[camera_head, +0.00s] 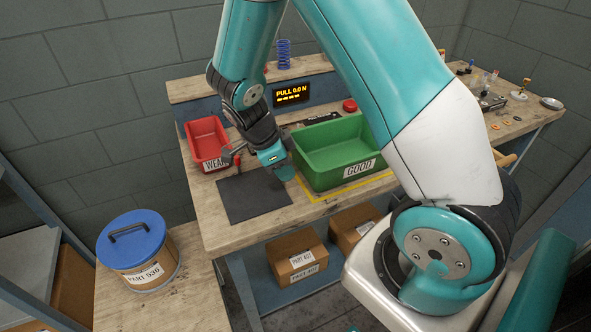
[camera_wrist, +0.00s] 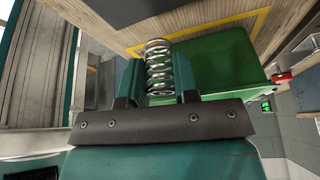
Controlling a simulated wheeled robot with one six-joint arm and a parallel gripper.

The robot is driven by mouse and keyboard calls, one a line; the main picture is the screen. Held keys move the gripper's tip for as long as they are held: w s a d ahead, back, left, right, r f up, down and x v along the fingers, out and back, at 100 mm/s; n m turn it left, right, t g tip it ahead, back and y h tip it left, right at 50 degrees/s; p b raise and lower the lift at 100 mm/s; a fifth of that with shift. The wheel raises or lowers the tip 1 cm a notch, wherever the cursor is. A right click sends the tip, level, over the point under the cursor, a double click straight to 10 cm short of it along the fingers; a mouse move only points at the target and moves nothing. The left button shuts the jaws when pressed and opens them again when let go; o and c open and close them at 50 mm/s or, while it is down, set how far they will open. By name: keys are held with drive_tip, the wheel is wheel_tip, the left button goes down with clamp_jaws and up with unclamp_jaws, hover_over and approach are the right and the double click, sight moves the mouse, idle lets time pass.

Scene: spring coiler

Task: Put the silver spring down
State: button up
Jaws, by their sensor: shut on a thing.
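The silver spring (camera_wrist: 158,58) stands between the two fingers of my gripper (camera_wrist: 160,82) in the wrist view, its coils showing past the fingertips. My gripper (camera_head: 281,170) is shut on it. In the head view my gripper hangs over the bench between the dark mat (camera_head: 248,202) and the green GOOD bin (camera_head: 330,181), close to the bin's left wall. I cannot make out the spring there. The red WEAK bin (camera_head: 203,137) stands to the left of my gripper.
A display reading PULL 0.0 N (camera_head: 291,94), a red button (camera_head: 349,105) and a blue spring (camera_head: 284,52) are at the back. A yellow outline (camera_head: 316,199) borders the GOOD bin. The dark mat is empty. A blue-lidded tub (camera_head: 137,252) stands at lower left.

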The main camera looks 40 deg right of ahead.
sight(295, 188)
drive_tip(key=shift+s+d, duration=0.3)
drive_tip(key=shift+d, duration=0.2)
drive_tip(key=shift+s+d, duration=0.25)
drive_tip(key=shift+d, duration=0.25)
drive_tip(key=shift+s+d+f, duration=0.1)
drive_tip(key=shift+f, duration=0.1)
drive_tip(key=shift+f+p, duration=0.55)
drive_tip(key=shift+f, duration=1.05)
drive_tip(key=shift+f, duration=0.1)
drive_tip(key=o, duration=1)
